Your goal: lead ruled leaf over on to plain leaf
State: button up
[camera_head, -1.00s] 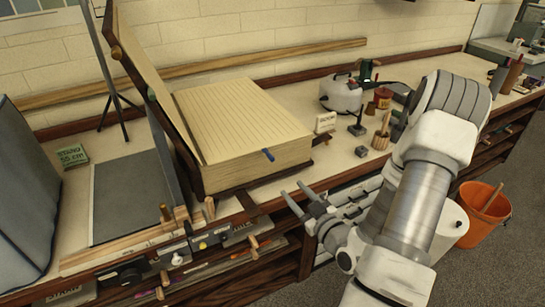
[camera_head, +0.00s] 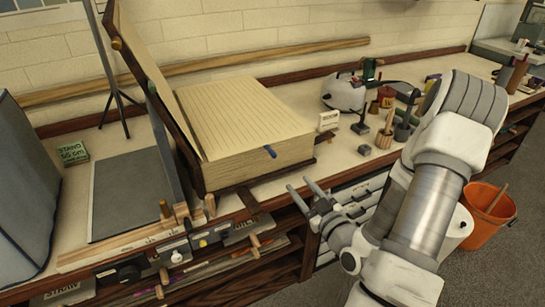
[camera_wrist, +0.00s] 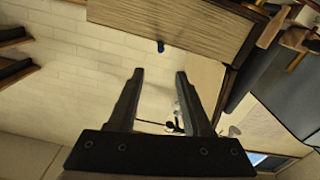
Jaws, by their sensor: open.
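A thick book (camera_head: 262,160) lies open on the bench with a ruled cream leaf (camera_head: 235,112) flat on top. A blue tab (camera_head: 270,152) sticks out at the leaf's front right edge. At the left, a cream leaf or board (camera_head: 140,50) stands steeply tilted; I see no ruling on it, but cannot tell if it is the plain leaf. My gripper (camera_head: 300,184) is open and empty, in front of the book and apart from it. In the wrist view, the blue tab (camera_wrist: 160,46) shows beyond my open fingertips (camera_wrist: 160,73), beside the book's page block (camera_wrist: 185,25).
A grey panel (camera_head: 130,195) lies left of the book beside a green box (camera_head: 73,153). Drawers (camera_head: 350,215) and an orange bucket (camera_head: 488,215) are below the bench front.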

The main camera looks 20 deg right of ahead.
aim_at(272, 151)
jog(key=shift+w+a+b, duration=0.15)
jog(key=shift+w+b, duration=0.8)
jog(key=shift+b, duration=1.6)
jog(key=shift+w+b, duration=1.45)
jog(key=shift+b, duration=1.25)
jog(key=shift+w+a+b, duration=0.15)
jog(key=shift+w+b, duration=0.1)
jog(key=shift+w, duration=2.65)
jog(key=shift+w+a+b, duration=0.1)
jog(key=shift+w+b, duration=0.1)
jog(key=shift+w, duration=2.7)
jog(key=shift+c, duration=0.3)
grip_shut()
